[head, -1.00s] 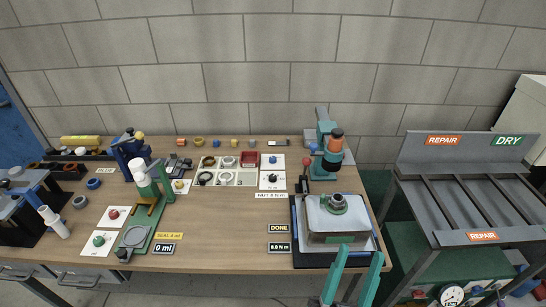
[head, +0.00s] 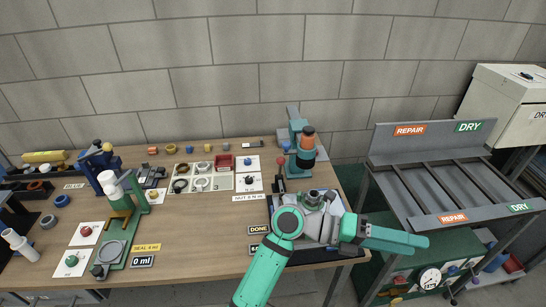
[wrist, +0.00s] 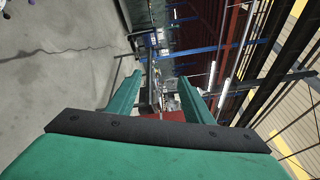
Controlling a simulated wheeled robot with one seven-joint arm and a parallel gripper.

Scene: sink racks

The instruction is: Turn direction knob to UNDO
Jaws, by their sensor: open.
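The direction knob's lettering is too small to read. A black knob (head: 249,181) on a white card near the table's middle may be it; a blue knob (head: 250,161) sits on the card behind. Another small dark-and-yellow knob (head: 156,196) is on a card farther left. My gripper (head: 420,242) points right, past the table's right edge, far from these knobs. In the wrist view its two teal fingers (wrist: 160,80) are apart with nothing held between them. No knob can be made out in the wrist view.
My arm covers part of the front-right tray (head: 300,258). A teal press (head: 303,150) stands behind it. A green stand (head: 125,220) is at left. A grey rack (head: 445,180) stands at right.

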